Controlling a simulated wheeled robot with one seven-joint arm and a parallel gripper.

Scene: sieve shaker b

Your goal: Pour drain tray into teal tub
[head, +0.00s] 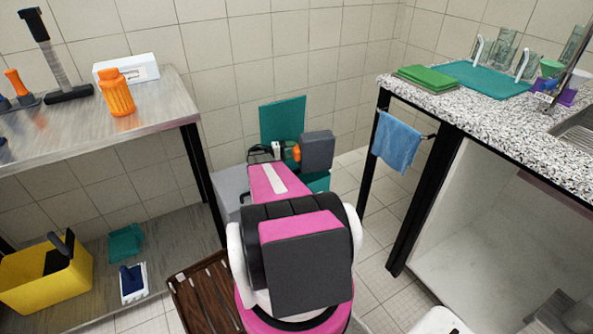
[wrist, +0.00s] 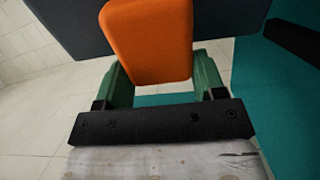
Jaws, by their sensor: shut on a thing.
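The drain tray appears as a dark grey box (head: 317,150) with an orange handle (head: 296,153). In the wrist view the orange handle (wrist: 150,40) sits between the green finger pads of my gripper (wrist: 163,80), with the dark grey tray body (wrist: 225,15) beyond it. My gripper (head: 278,152) is shut on the handle, and the tray looks tilted, held in the air. Teal surfaces show below the tray (head: 318,183) and at the right of the wrist view (wrist: 275,100); they may be the teal tub. The tray's inside and contents are hidden.
An upright teal panel (head: 282,120) stands behind my gripper, and a grey block (head: 230,184) is left of it. A steel bench (head: 60,130) is left; a granite counter (head: 490,115) with a blue towel (head: 397,142) is right. A slatted wooden stool (head: 205,295) stands near my arm.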

